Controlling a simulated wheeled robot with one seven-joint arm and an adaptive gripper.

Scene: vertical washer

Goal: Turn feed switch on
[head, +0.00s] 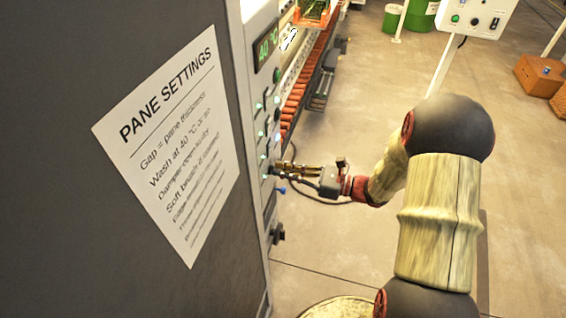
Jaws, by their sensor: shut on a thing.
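The washer's narrow control panel (259,95) is seen at a steep angle in the head view, with a green 40 °C display (265,49) near its top. Small lit lamps and dark knobs run down it. My gripper (277,168) reaches the panel from the right, below the lamps. Its fingers are shut on a small switch at the panel face, which they mostly hide. The labels are too small to read, so I cannot confirm that it is the feed switch or which way it points. A blue-tipped control (282,190) sits just below my fingers.
The dark washer side with a PANE SETTINGS sheet (178,140) fills the left. A roller conveyor (296,92) runs behind the panel. A white control box (478,18) on a post and orange crates (538,75) stand at the upper right. The floor between is open.

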